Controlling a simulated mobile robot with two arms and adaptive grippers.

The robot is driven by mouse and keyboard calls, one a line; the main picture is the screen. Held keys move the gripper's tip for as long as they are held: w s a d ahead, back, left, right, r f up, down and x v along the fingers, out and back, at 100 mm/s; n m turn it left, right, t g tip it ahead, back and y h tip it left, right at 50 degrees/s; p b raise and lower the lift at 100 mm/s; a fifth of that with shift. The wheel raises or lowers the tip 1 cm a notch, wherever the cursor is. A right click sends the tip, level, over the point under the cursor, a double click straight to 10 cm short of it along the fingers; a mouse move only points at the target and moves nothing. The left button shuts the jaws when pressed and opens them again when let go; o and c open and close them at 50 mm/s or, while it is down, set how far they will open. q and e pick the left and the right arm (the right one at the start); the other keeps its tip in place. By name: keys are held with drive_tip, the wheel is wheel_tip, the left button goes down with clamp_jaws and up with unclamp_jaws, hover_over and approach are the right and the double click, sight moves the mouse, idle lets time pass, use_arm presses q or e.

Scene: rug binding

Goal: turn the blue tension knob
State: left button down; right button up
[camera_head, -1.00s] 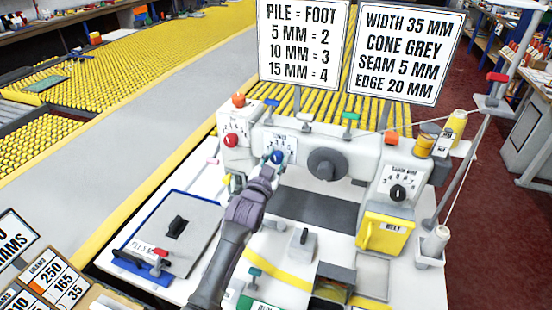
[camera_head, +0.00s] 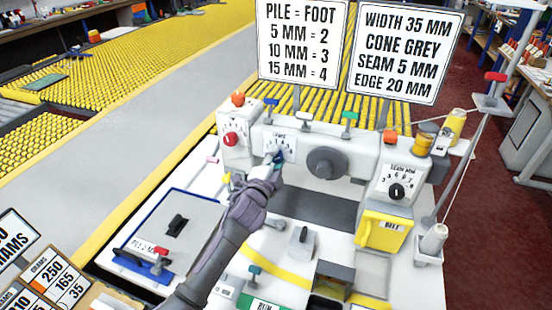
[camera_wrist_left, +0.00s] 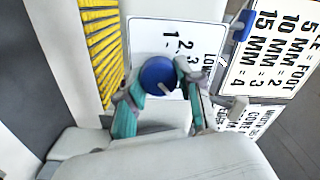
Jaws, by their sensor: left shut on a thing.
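The blue tension knob (camera_wrist_left: 158,75) sits on a white numbered dial plate (camera_wrist_left: 190,42) in the left wrist view, with a short pale mark near its lower right edge. The two teal-padded fingers of my left gripper (camera_wrist_left: 158,80) are around the knob, one on each side, and shut on it. In the head view my left gripper (camera_head: 274,162) reaches up to the machine's front panel and covers most of the knob. The dial plate (camera_head: 282,143) shows above the fingertips there. My right gripper is not in view.
A red knob (camera_head: 230,139) is left of the dial, and a large grey handwheel (camera_head: 326,163) is close on its right. A black seam knob (camera_head: 397,191) and a yellow bin (camera_head: 384,230) are farther right. Two signs (camera_head: 304,42) stand above the machine.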

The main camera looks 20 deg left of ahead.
use_arm(q)
drive_tip(key=m, duration=0.5)
drive_tip(key=shift+f, duration=0.1)
idle(0.5)
drive_tip(key=c, duration=0.7)
unclamp_jaws()
drive_tip(key=shift+c, duration=0.2)
drive_tip(key=s, duration=1.2)
drive_tip(key=shift+a, duration=0.2)
